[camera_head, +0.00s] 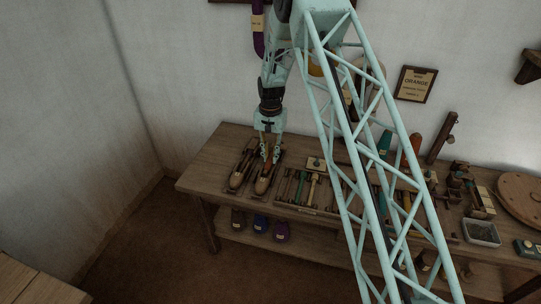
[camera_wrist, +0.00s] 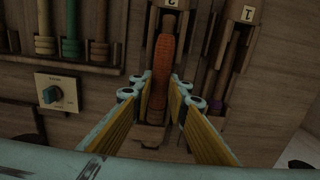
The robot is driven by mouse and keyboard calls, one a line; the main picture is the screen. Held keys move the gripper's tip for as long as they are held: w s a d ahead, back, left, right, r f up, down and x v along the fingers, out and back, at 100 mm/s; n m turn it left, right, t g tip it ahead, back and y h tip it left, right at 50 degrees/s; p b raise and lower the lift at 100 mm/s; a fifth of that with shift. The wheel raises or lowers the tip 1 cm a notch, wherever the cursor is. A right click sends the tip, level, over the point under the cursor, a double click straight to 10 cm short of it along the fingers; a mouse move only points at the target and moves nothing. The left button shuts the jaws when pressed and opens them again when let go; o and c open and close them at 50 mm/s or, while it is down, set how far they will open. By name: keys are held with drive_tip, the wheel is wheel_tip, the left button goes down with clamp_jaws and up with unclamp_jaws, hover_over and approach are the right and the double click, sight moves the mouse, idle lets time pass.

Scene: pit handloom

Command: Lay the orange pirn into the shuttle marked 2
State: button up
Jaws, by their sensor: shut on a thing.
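The orange pirn (camera_wrist: 162,75) is between the two pads of my gripper (camera_wrist: 160,103) in the wrist view, and the gripper is shut on it. The pirn lies lengthwise along the slot of the shuttle marked 2 (camera_wrist: 170,20); I cannot tell whether it touches the bottom. A second shuttle, marked 1 (camera_wrist: 236,38), lies beside it on the right.
A tray of several pirns (camera_head: 308,207) stands right of the shuttles. A placard reading ORANGE (camera_head: 416,83) hangs on the wall.

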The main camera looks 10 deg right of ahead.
drive_tip(key=shift+f, duration=0.4)
idle(0.3)
drive_tip(key=o, duration=0.9)
drive_tip(key=shift+r, duration=0.1)
drive_tip(key=shift+r+p, duration=1.6)
drive_tip(key=shift+r, duration=2.3)
drive_tip(key=shift+r, duration=0.1)
